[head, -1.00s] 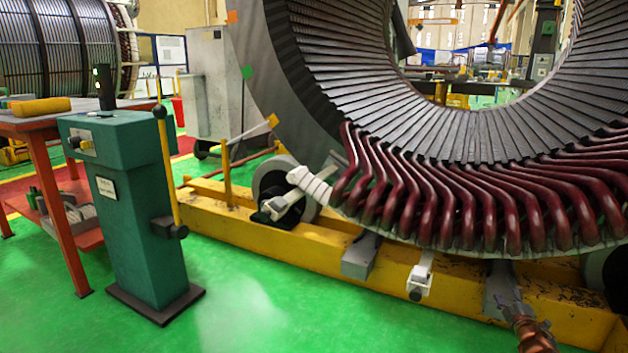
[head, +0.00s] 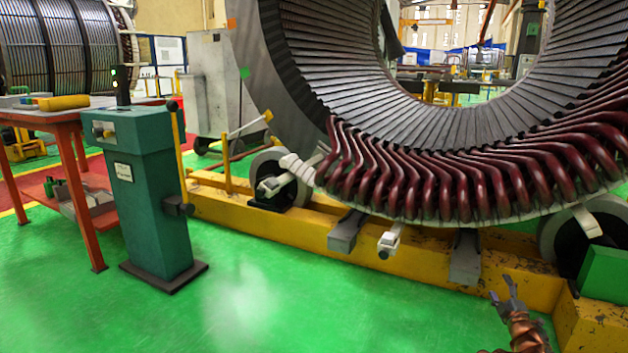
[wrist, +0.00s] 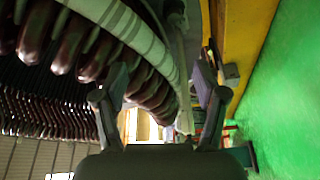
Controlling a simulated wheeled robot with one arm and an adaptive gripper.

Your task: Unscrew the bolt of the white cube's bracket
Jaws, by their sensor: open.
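A white bracket with a small white cube (head: 388,242) hangs under the stator's lower edge, over the yellow base beam. A second white bracket (head: 586,222) sits farther right, by the right roller. The bolts are too small to make out. My gripper (head: 504,287) is at the lower right of the head view, in front of the beam and right of the white cube, apart from both brackets. In the wrist view my gripper (wrist: 161,88) has its two fingers spread with nothing between them.
The stator with dark red coil ends (head: 440,185) stands over the yellow beam (head: 300,233). Grey supports (head: 346,232) sit on the beam. A green pedestal (head: 150,200) and an orange table (head: 75,160) stand left. The green floor in front is clear.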

